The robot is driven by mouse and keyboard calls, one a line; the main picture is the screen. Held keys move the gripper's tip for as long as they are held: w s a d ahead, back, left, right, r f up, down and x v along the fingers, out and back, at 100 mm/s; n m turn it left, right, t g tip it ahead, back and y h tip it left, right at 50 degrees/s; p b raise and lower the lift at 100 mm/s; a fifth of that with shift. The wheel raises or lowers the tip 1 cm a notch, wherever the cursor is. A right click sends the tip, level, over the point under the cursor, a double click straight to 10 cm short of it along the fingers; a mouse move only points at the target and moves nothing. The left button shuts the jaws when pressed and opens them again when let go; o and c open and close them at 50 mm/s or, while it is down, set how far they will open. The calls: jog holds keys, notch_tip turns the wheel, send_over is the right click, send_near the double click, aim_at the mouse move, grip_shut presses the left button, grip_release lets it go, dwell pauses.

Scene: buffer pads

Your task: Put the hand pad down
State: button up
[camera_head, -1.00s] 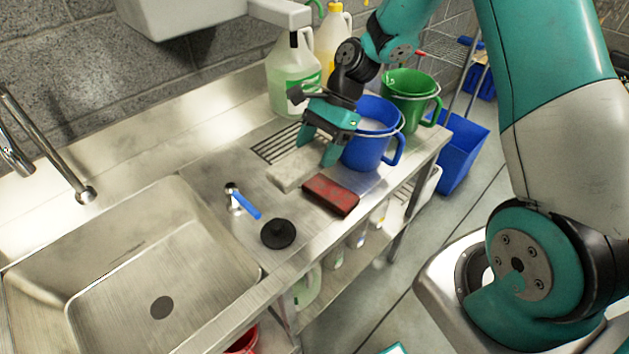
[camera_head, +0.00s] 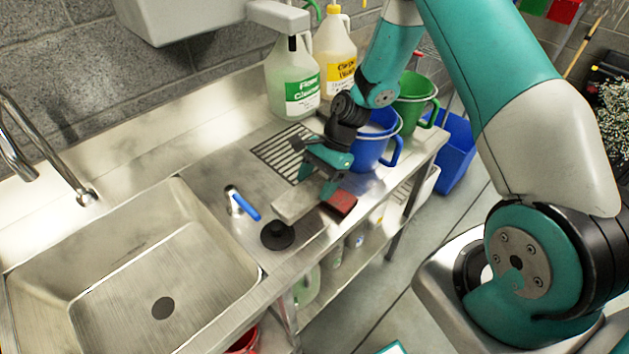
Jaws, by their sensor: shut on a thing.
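A pale grey-white hand pad (camera_head: 296,203) is between the fingers of my gripper (camera_head: 316,188), which is shut on it. The pad is over the steel counter, close to the black drain stopper and left of the red pad. I cannot tell whether its underside touches the counter. The red pad (camera_head: 343,204) lies near the counter's front edge, its left part hidden behind my gripper and the pale pad.
The sink (camera_head: 130,280) is further left. Blue (camera_head: 368,152) and green buckets (camera_head: 412,102) stand to the right. Two jugs stand behind a drain grate (camera_head: 277,152).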

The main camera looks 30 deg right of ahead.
jog(key=shift+f, duration=0.45)
jog(key=o, duration=1.1)
jog(key=shift+c, duration=0.2)
jog(key=shift+r, duration=0.3)
jog(key=b+v, duration=0.2)
jog(key=v, duration=1)
jog(key=s+a+r+n+h, duration=0.1)
jog(key=s+a+r+n, duration=0.6)
jog(key=a+r+n, duration=0.3)
jog(key=s+a+r+n+t, duration=0.1)
jog(key=s+a+r+n, duration=0.1)
jog(key=s+n, duration=0.3)
jog(key=s+a+r+n+t+h, duration=0.1)
jog(key=s+r+n, duration=0.3)
jog(key=s, duration=0.7)
jog(key=a+n, duration=0.1)
jog(key=n, duration=0.1)
jog(key=shift+s+a+n, duration=0.2)
jog(key=shift+a+n, duration=0.1)
